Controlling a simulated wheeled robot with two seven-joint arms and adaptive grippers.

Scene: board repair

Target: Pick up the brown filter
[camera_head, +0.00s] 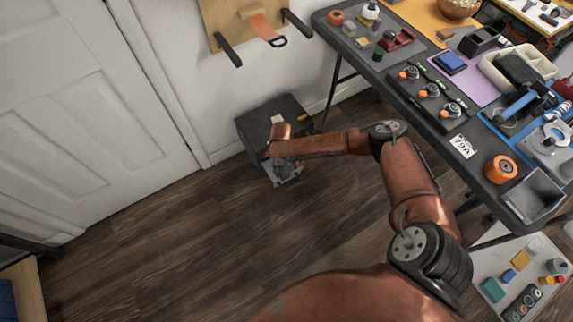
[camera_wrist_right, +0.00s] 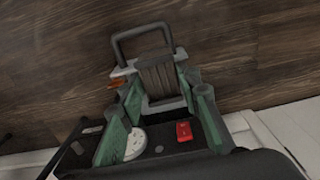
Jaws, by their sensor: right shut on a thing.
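The brown filter (camera_wrist_right: 160,78) is a ribbed brown block in a pale grey frame in the right wrist view. It sits between the two green fingers of my right gripper (camera_wrist_right: 160,105), which is shut on it. A dark loop handle (camera_wrist_right: 141,36) rises just beyond the filter. In the head view my right gripper (camera_head: 286,172) is low at the front of a dark box (camera_head: 257,122) by the wall. The filter is too small and covered to make out there. My left gripper is not in view.
A workbench (camera_head: 335,45) with tools and parts stands on the right. A white door (camera_head: 90,100) and a wall board with hooks (camera_head: 222,22) are at the back. A low tray (camera_head: 485,265) is at the lower right. The wooden floor (camera_head: 190,250) is clear.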

